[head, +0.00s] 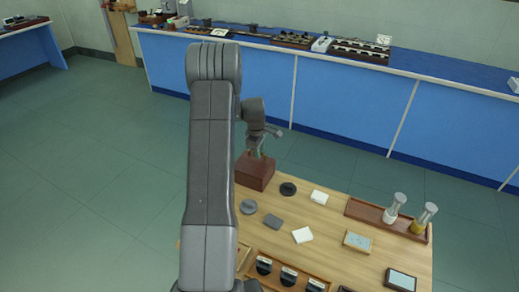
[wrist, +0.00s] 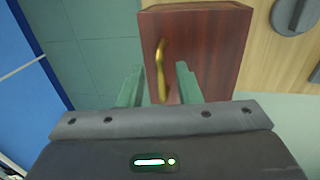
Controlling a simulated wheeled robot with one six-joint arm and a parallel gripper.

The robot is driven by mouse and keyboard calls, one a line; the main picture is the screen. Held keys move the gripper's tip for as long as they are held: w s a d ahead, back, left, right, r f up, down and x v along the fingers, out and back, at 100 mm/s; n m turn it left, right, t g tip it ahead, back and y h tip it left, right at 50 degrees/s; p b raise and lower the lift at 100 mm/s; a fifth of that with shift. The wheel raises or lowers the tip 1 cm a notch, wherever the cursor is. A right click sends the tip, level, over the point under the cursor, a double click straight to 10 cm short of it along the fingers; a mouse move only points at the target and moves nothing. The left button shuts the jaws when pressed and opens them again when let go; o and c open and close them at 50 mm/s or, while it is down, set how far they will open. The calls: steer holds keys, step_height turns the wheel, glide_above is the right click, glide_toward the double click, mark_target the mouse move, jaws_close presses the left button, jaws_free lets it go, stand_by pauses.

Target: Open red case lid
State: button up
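The red case (head: 254,173) is a dark reddish-brown box at the far left corner of the wooden table. It also shows in the wrist view (wrist: 205,45), where a curved brass handle (wrist: 161,70) runs along its face. The lid looks shut. My gripper (head: 259,151) is just above the case in the head view. In the wrist view my gripper (wrist: 158,75) is open, with one greenish finger on each side of the handle and visible gaps between. I cannot tell how deep the fingers reach. The case's left side is partly hidden by my arm in the head view.
The wooden table (head: 335,238) holds dark discs, white blocks, a tray (head: 375,212) with two bottles, and a small screen device (head: 400,280). A rack of black-and-white items (head: 287,274) lies at the front. A long blue bench (head: 340,103) stands behind, with open floor between.

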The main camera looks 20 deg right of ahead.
jaws_close()
